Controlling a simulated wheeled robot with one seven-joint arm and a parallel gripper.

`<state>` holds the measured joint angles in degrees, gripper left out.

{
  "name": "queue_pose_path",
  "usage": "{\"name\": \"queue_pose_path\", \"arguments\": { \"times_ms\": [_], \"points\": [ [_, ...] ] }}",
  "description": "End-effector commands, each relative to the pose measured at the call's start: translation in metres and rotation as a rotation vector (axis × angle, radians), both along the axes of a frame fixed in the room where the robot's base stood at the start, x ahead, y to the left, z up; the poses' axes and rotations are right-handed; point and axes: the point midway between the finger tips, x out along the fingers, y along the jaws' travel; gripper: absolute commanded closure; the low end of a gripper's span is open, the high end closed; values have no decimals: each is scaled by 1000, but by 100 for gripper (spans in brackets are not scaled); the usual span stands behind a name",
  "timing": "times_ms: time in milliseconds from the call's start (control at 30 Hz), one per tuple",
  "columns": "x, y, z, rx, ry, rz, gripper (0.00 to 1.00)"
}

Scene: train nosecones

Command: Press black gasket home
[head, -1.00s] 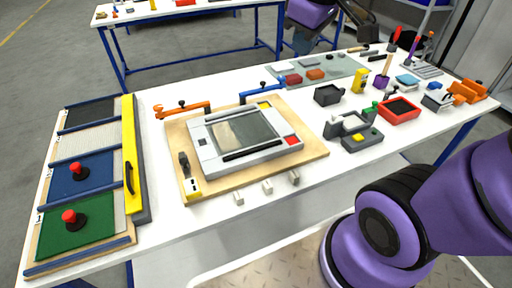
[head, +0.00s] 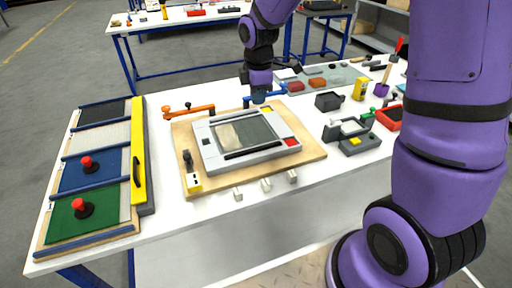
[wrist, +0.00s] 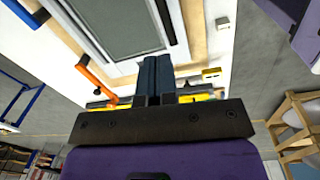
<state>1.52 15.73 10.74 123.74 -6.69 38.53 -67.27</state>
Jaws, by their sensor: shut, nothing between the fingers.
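The black gasket (head: 253,150) is a dark strip along the front edge of the light grey window frame (head: 205,155). Its near end looks slightly raised at the left; I cannot tell how deep it sits. The frame lies on a wooden board (head: 310,155).
An orange clamp (head: 190,110) stands at the board's back left. A black-and-yellow block (head: 192,178) sits at its left front. Several small light blocks (head: 266,184) lie in front.

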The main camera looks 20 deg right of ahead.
Motion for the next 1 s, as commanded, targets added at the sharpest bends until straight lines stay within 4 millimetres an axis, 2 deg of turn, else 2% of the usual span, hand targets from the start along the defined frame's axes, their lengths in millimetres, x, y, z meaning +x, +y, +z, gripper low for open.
{"name": "queue_pose_path", "arguments": {
  "times_ms": [100, 233, 767, 867, 1000],
  "points": [
    [10, 5, -22, 4, 25, 75, 100],
    [16, 8, -36, 9, 40, 128, 100],
    [18, 10, -44, 12, 47, 155, 100],
    [18, 10, -51, 12, 49, 155, 100],
    [17, 11, -72, 13, 51, 155, 100]
  ]
}}
